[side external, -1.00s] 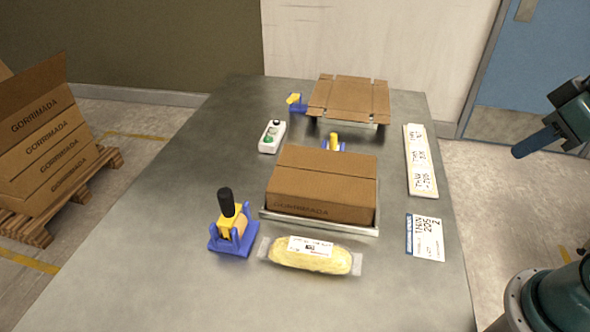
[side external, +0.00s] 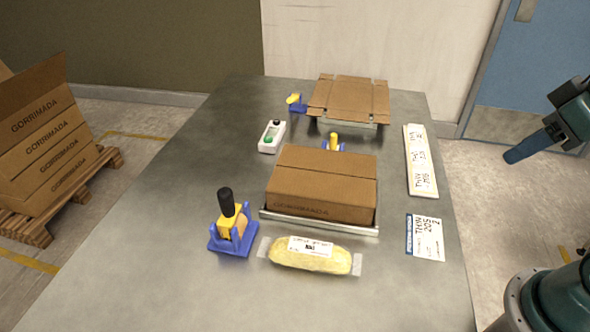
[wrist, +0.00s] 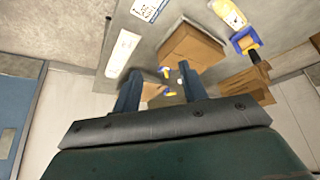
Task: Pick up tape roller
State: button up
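The tape roller (side external: 232,222), yellow with a black upright handle, sits in a blue holder (side external: 236,244) at the front left of the table. In the wrist view the tape roller (wrist: 247,42) is at the upper right, seen from an odd angle. My gripper (side external: 508,157) is in the air off the table's right side, far from the tape roller. In the wrist view its two blue fingers stand apart with nothing held between them (wrist: 160,70).
A closed carton (side external: 320,187) rests on a metal plate mid-table, with a yellow wrapped pack (side external: 310,256) in front. Label sheets (side external: 425,238) lie at right. The left table is clear.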

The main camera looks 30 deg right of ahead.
jog(key=shift+o, duration=0.5)
jog(key=w+a+r+n+g+y, duration=0.1)
jog(key=w+a+r+n, duration=0.3)
jog(key=w+a, duration=0.45)
jog(key=w+a+r+n+g+y, duration=0.2)
jog(key=w+a+r+n, duration=0.3)
jog(key=w, duration=0.7)
jog(key=w+a+f+n+g, duration=0.1)
jog(key=w+a+f+n, duration=0.3)
jog(key=a, duration=0.5)
jog(key=w+a+f+n+g+h, duration=0.1)
jog(key=w+a+f+n, duration=0.4)
jog(key=w+a+f, duration=0.3)
jog(key=shift+w+a+f+g, duration=0.2)
jog(key=shift+a+f+g, duration=0.1)
jog(key=shift+a+f, duration=0.8)
jog(key=shift+a, duration=0.2)
